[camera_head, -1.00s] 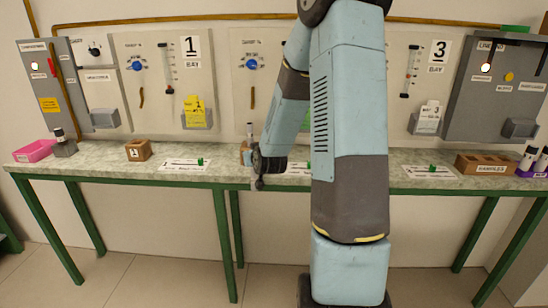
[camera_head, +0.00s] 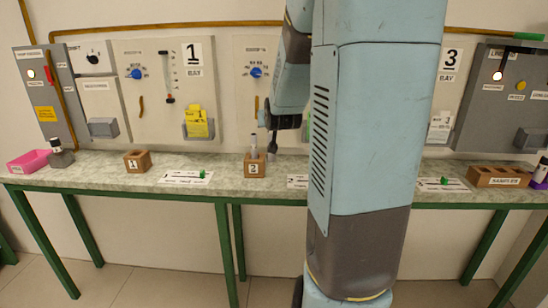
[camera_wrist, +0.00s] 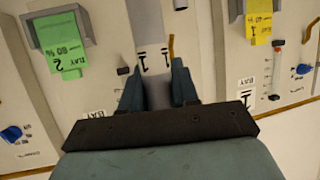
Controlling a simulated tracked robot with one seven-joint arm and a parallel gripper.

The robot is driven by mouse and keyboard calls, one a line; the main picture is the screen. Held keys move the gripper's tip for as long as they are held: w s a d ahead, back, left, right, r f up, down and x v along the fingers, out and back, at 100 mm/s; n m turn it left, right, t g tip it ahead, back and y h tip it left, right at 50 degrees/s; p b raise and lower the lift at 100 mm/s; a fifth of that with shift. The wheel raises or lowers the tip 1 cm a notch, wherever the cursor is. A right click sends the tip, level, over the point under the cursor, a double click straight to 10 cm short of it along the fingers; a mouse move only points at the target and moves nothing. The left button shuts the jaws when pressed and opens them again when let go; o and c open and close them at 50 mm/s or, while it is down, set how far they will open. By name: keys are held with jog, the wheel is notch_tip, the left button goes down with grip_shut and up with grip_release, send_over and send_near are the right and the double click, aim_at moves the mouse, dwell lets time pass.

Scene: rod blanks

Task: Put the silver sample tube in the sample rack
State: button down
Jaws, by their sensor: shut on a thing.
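In the wrist view my gripper (camera_wrist: 157,78) is shut on a grey piece that looks like the silver sample tube (camera_wrist: 158,95). In the head view the held tube cannot be made out, and my arm covers much of the middle. The sample rack (camera_head: 482,179), a brown block with square openings and a SAMPLES label, stands at the bench's right. My gripper is far to its left.
A grey, pale-topped tube (camera_head: 254,146) stands upright in wooden block 2 (camera_head: 262,168). Wooden block 1 (camera_head: 145,162), a pink tray (camera_head: 28,163) and a grey holder (camera_head: 61,159) are at left. A purple holder (camera_head: 540,184) stands beside the rack.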

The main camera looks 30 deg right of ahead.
jog(key=w+d+f, duration=0.7)
jog(key=w+f, duration=0.3)
jog(key=f, duration=0.2)
jog(key=shift+w+d+f, duration=0.3)
jog(key=shift+w, duration=0.1)
jog(key=shift+f, duration=0.1)
jog(key=c, duration=0.8)
grip_release()
jog(key=shift+c, duration=0.2)
